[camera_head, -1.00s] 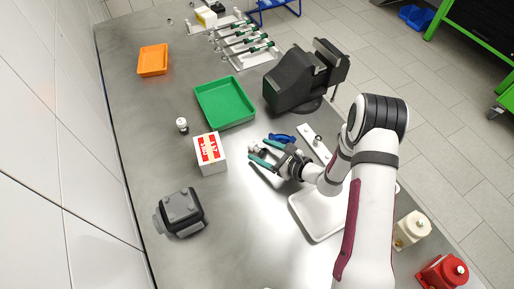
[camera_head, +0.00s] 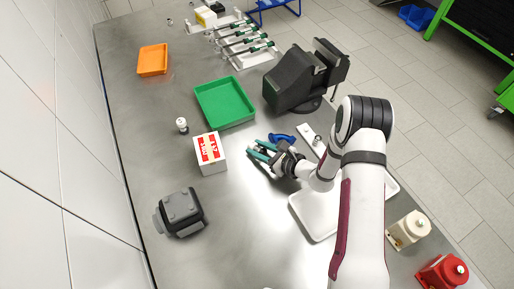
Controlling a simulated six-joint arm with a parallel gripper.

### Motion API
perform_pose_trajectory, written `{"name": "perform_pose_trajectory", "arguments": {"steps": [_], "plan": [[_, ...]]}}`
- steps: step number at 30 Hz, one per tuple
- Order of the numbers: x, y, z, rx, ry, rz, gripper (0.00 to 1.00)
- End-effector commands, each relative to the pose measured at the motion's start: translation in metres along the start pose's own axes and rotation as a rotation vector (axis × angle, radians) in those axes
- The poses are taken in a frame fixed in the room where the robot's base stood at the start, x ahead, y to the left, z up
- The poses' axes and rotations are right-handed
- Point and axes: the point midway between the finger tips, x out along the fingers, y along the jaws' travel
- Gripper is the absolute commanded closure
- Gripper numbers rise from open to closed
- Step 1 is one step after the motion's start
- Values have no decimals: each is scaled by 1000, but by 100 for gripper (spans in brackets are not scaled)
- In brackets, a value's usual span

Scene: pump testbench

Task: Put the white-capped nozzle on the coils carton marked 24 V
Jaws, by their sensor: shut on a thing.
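The coils carton (camera_head: 214,167) is a white box with a red and cream label on top. Its print is too small to read surely. My gripper (camera_head: 254,150) is right of the carton, apart from it, with its teal fingers pointing left. It is shut on a small white-topped piece, which looks like the white-capped nozzle (camera_head: 250,147). The fingers hide most of it. Another small white-topped piece (camera_head: 182,124) with a dark lower part stands upright on the table, behind and left of the carton.
A green tray (camera_head: 226,103) stands behind the carton, an orange tray (camera_head: 152,60) farther back. A dark grey block-like device (camera_head: 182,212) is in front left. A blue piece (camera_head: 281,138) lies behind my gripper; a white tray (camera_head: 313,218) is partly under my arm.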

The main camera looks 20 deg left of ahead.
Motion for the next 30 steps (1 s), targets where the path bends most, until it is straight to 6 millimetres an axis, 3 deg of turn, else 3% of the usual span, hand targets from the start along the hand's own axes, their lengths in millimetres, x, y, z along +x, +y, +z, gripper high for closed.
{"name": "perform_pose_trajectory", "arguments": {"steps": [5, 12, 24, 30], "plan": [[-2, 0, 4, 0, 0, 0, 100], [-16, -4, 40, -4, -2, -1, 100], [-116, -43, 53, -1, -1, -5, 100], [-139, -51, 56, 0, 0, -1, 100]]}}
